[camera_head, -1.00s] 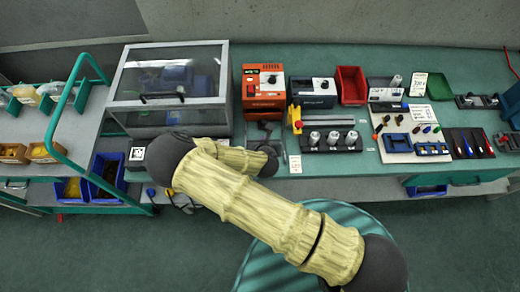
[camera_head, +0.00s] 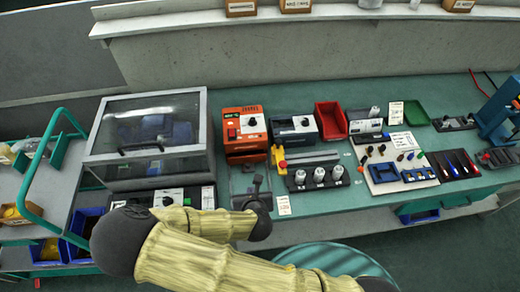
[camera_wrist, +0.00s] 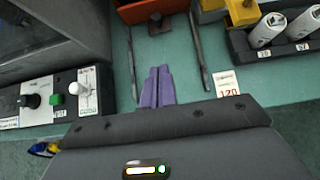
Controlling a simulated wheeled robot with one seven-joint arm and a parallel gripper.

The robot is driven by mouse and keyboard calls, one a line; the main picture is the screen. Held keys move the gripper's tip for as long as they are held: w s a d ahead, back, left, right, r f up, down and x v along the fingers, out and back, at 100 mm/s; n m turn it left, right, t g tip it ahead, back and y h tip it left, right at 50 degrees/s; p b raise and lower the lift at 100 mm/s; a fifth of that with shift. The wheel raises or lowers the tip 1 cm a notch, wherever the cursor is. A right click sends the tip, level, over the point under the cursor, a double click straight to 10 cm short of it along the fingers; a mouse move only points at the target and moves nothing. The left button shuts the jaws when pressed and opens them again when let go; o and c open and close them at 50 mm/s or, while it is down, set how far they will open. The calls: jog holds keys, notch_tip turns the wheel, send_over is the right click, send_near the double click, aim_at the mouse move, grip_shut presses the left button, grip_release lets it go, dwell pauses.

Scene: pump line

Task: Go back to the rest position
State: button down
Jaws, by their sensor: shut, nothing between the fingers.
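My gripper is low in the middle of the wrist view, its two purple fingers (camera_wrist: 157,88) pressed together with nothing between them. They point at the green bench top, in front of the orange unit. In the head view my yellow-sleeved arm crosses the lower left, and its dark wrist end (camera_head: 256,199) is over the bench's front part, between the clear-lidded cabinet (camera_head: 150,135) and the row of white cylinders. The fingertips are too small to make out there.
The orange unit (camera_head: 240,128) and a red bin (camera_head: 330,120) stand behind. White cylinders (camera_head: 318,175) in a black holder and a small numbered card (camera_wrist: 227,83) are to the right. A control panel (camera_wrist: 45,103) is left of my gripper.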

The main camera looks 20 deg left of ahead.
jog(key=w+d+r+m+g+h, duration=0.25)
jog(key=d+m, duration=0.35)
jog(key=m, duration=0.4)
jog(key=w+d+r+m+g+h, duration=0.1)
jog(key=w+d+r+m+g, duration=0.15)
jog(key=d+m, duration=0.6)
jog(key=s+d+r+m, duration=0.2)
jog(key=d+r+m, duration=0.5)
jog(key=m, duration=0.4)
jog(key=s+d+r+m+g, duration=0.1)
jog(key=s+d+r+m, duration=0.1)
jog(key=d+r+m, duration=0.5)
notch_tip(320, 180, up, 3)
jog(key=m, duration=0.4)
jog(key=shift+s, duration=0.3)
